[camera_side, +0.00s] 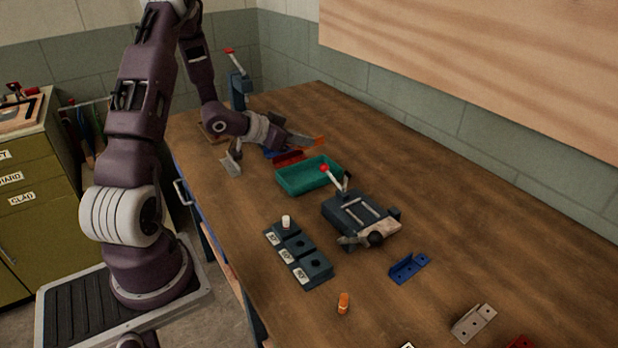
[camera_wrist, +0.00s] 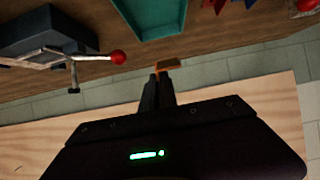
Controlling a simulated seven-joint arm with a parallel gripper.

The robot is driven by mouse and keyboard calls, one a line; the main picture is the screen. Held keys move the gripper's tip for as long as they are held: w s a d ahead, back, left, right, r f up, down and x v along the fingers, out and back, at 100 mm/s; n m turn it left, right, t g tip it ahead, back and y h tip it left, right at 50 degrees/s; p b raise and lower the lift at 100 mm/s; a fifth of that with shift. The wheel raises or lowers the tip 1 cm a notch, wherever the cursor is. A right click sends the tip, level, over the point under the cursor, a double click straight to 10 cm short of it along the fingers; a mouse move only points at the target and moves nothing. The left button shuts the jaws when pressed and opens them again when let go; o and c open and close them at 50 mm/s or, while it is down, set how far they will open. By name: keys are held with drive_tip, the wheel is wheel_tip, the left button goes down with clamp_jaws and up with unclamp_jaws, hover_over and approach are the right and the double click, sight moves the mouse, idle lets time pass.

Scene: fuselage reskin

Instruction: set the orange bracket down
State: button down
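The orange bracket (camera_side: 320,141) is at the tip of my gripper (camera_side: 311,143), above the table near the far end of the green tray. In the wrist view, the orange bracket (camera_wrist: 168,64) shows as a small piece at the ends of my gripper's fingers (camera_wrist: 160,76), which are close together on it. It appears clear of the table, though its exact height is hard to tell. The far side of the bracket is hidden.
The green tray (camera_side: 300,190) looks empty. Red (camera_side: 290,158) and blue parts lie behind it. A toggle-clamp fixture (camera_side: 352,215) and a labelled peg block (camera_side: 310,272) stand nearer. A blue bracket (camera_side: 405,268), an orange peg (camera_side: 343,303) and a grey bracket (camera_side: 473,323) lie separately.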

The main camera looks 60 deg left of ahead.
wheel_tip(320, 180, down, 10)
drive_tip(key=shift+f, duration=0.15)
drive_tip(key=c, duration=1.7)
unclamp_jaws()
drive_tip(key=shift+f, duration=0.1)
